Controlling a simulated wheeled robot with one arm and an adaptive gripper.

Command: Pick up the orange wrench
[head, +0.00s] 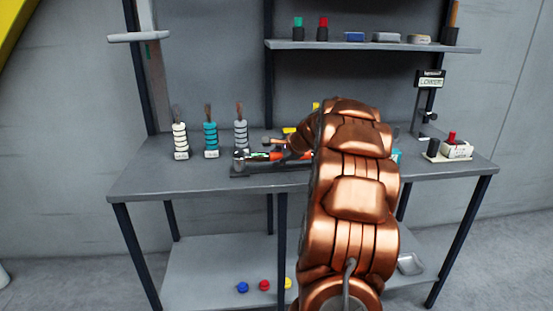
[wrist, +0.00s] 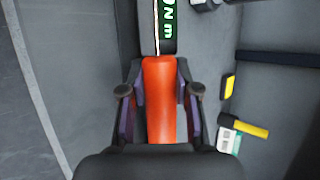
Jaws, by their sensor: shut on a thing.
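The orange wrench (wrist: 160,95) runs upright through the middle of the wrist view, with an orange grip and a dark part above it that carries green lettering. My gripper (wrist: 160,98) is shut on the orange grip, one finger on each side. In the head view the wrench (head: 277,155) lies along the front of the workbench, and its right part is hidden behind my copper-coloured arm. My gripper is hidden behind the arm in that view. I cannot tell whether the wrench is clear of its dark rest.
The workbench (head: 150,183) holds white, teal and grey ringed posts (head: 211,138) at left. A yellow-handled tool (wrist: 245,125) lies right of my gripper. A small white box (head: 457,150) stands at the bench's right. A shelf (head: 380,46) with small items hangs above.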

